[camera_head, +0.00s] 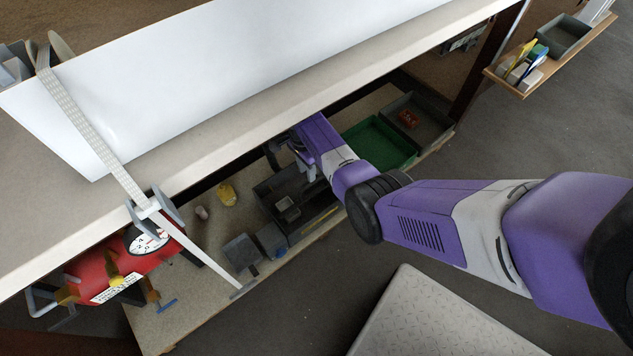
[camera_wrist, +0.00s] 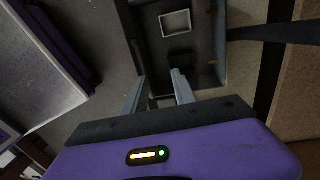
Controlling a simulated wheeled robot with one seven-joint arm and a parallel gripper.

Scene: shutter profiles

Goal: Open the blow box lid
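A dark grey box (camera_head: 270,197) with compartments stands on the low shelf under the worktop. It also shows in the wrist view (camera_wrist: 222,78), with its inside visible and a small light square frame (camera_wrist: 176,23) in it. I cannot tell for sure whether this is the blow box, and I make out no lid. My gripper (camera_head: 305,172) is under the worktop edge, over this box. In the wrist view my gripper (camera_wrist: 158,84) has its two fingers apart, with nothing visible between them. Whether the fingers touch the box is unclear.
The worktop (camera_head: 230,148) with a long white profile (camera_head: 220,60) hangs above my gripper. A green tray (camera_head: 375,145) and a grey tray (camera_head: 425,120) are to the right.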

